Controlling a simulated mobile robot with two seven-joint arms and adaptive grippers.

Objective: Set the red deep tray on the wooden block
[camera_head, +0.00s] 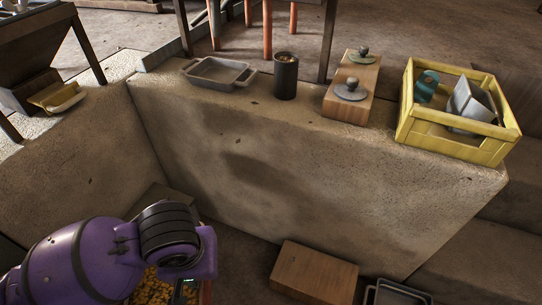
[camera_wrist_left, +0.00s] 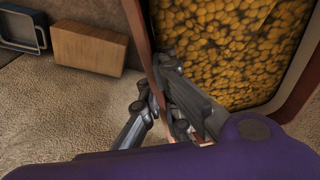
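The red deep tray (camera_head: 207,291) is at the lower left of the head view, mostly hidden under my left arm. It is filled with yellow-orange pieces. In the left wrist view its reddish wall (camera_wrist_left: 136,22) runs down to my left gripper (camera_wrist_left: 160,78). The fingers lie on either side of this wall and appear closed on it. Whether the tray is off the floor I cannot tell. The wooden block (camera_head: 314,274) lies on the floor at the bottom middle, right of the tray, its top bare. It also shows in the left wrist view (camera_wrist_left: 88,49). My right gripper is out of view.
A grey metal tray (camera_head: 397,297) is on the floor right of the block. On the stone ledge (camera_head: 300,150) stand a shallow tray (camera_head: 218,74), a dark cup (camera_head: 286,77), a wooden piece with two knobs (camera_head: 352,103) and a yellow crate (camera_head: 455,142). The ledge walls rise behind the block.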

